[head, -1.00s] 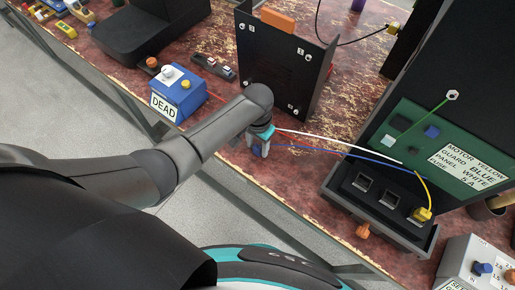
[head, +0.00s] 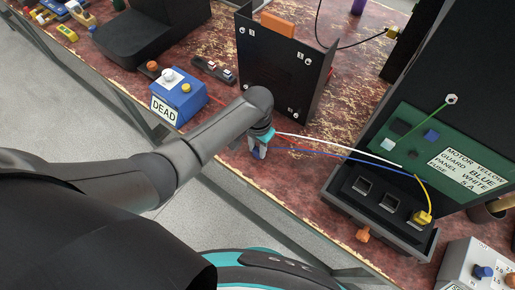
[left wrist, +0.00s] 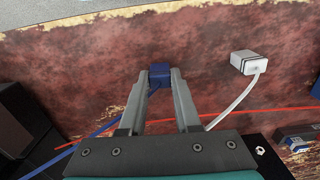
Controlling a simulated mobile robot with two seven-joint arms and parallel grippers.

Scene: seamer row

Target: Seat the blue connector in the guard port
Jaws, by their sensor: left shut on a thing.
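My left gripper (left wrist: 160,82) is shut on the blue connector (left wrist: 160,71), a small blue block between the fingertips over the red table. In the head view the left gripper (head: 258,152) points down near the table's front edge, and its fingers mostly hide the connector. A blue cable (head: 345,157) runs from there to the panel housing at the right. That housing has a row of dark ports; the left port (head: 363,187) and middle port (head: 391,202) look empty. A yellow connector (head: 423,217) sits at the right one. I cannot read which port is the guard. My right gripper is out of view.
A white connector (left wrist: 249,63) on a white cable lies to the right of the fingers. A green board with a wiring label (head: 470,172) stands above the ports. A black bracket (head: 285,65) stands behind the gripper, and a blue box marked DEAD (head: 180,98) is left.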

